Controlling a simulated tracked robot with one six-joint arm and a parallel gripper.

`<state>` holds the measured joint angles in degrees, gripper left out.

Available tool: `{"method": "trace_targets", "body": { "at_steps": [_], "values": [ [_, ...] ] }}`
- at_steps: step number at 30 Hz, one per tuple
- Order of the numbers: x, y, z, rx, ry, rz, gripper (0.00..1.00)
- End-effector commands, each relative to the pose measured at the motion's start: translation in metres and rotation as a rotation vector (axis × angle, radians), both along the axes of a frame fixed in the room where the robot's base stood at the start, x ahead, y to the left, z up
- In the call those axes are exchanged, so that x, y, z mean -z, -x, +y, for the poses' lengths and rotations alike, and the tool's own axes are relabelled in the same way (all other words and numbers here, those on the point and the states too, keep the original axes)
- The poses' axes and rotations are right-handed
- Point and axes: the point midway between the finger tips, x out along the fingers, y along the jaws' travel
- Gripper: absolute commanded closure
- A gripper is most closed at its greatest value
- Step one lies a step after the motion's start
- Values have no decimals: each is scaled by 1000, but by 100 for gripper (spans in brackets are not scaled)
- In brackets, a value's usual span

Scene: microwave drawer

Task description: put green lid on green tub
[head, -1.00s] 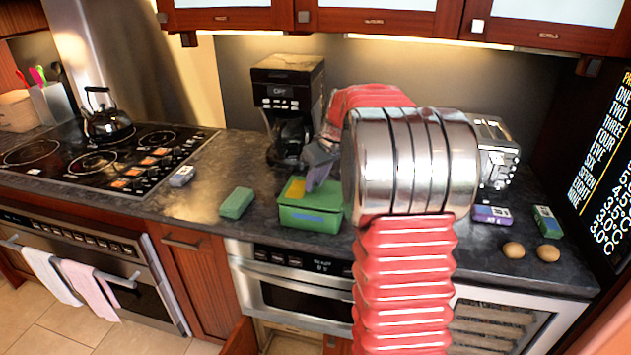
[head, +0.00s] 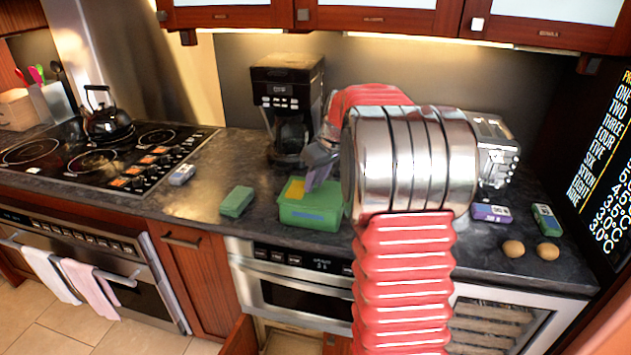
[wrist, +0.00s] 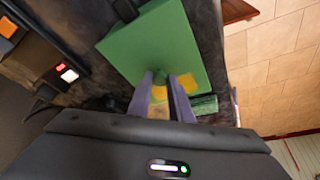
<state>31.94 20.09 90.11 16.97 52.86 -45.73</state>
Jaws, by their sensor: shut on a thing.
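The green tub (head: 308,220) stands on the dark counter in front of the coffee maker. The flat green lid (head: 322,200) is at the tub's top, with a yellow patch near its left end. My gripper (head: 311,184) reaches down to the lid from the upper right, its purple fingers shut on it. In the wrist view the lid (wrist: 150,48) is a broad green rectangle, and my fingertips (wrist: 168,80) meet it beside the yellow patch. The exact grip is hidden between the fingers. I cannot tell whether the lid is fully seated all round.
A green block (head: 237,202) lies left of the tub. The coffee maker (head: 287,95) stands behind it, the hob (head: 100,155) is left, and the toaster (head: 495,150) is right. Two eggs (head: 513,249) and small boxes (head: 491,213) lie on the right counter.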

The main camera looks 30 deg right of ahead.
Motion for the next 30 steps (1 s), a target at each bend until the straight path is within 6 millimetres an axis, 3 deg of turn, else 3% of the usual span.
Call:
{"method": "trace_targets", "body": {
  "at_steps": [14,15,24,30],
  "values": [
    [1,0,0,-1,0,0,100],
    [1,0,0,-1,0,0,81],
    [1,0,0,-1,0,0,60],
    [1,0,1,-1,0,0,57]
  ]
}}
